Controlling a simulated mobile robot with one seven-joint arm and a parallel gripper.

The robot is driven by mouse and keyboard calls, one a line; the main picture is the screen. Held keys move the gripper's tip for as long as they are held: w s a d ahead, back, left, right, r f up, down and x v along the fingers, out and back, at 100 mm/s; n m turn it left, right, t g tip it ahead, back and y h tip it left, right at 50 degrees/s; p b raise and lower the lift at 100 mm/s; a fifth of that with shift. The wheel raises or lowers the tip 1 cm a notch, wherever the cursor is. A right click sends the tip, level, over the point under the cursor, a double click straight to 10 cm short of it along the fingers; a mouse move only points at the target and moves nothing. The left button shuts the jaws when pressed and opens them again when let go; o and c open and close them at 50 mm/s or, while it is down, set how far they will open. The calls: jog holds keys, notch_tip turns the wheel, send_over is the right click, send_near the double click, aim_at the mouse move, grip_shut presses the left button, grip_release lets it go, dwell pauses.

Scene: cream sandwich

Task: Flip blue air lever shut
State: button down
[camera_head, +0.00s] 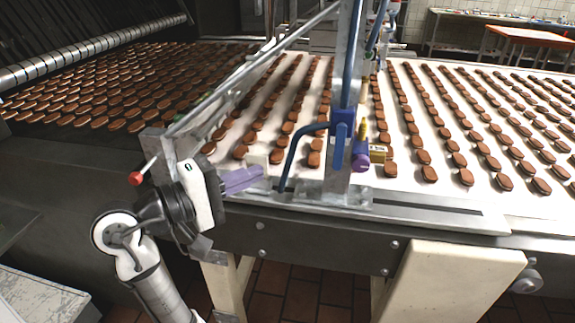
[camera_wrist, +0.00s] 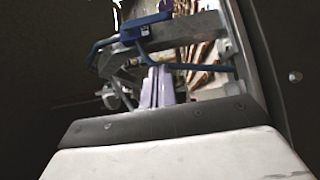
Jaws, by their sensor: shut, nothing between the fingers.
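The blue lever (camera_head: 338,145) is on the upright metal post beside the conveyor in the head view, and its handle hangs down along the post. A blue part that looks like this lever (camera_wrist: 146,23) shows at the top of the wrist view, beyond my fingers. My gripper (camera_head: 260,172) is shut and empty, with its pale purple fingers pointing right toward the post. In the wrist view my gripper (camera_wrist: 161,72) has its fingers together, close to a blue hose. The fingertips are left of the lever and apart from it.
The blue hose (camera_head: 291,152) bends down between my gripper and the post. A purple cylinder (camera_head: 361,155) sits right of the lever. Rows of brown biscuits lie on the white conveyor belt (camera_head: 472,195). A red-knobbed rod (camera_head: 136,178) stands out near my wrist.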

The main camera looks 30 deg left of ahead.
jog(key=p, duration=0.2)
send_near(340, 147)
jog(key=w+a+f, duration=0.2)
jog(key=w+a, duration=0.1)
jog(key=w, duration=0.1)
jog(key=shift+w+d+f+p, duration=0.1)
jog(key=shift+w+d+p, duration=0.25)
jog(key=shift+d, duration=0.4)
jog(key=shift+w+d+f+p, duration=0.15)
jog(key=shift+w+d, duration=0.3)
jog(key=shift+d, duration=0.3)
jog(key=shift+w+d+f+p, duration=0.1)
jog(key=shift+w+d+p, duration=0.2)
jog(key=shift+d, duration=0.45)
jog(key=shift+w, duration=0.1)
jog(key=shift+w+d+f, duration=0.1)
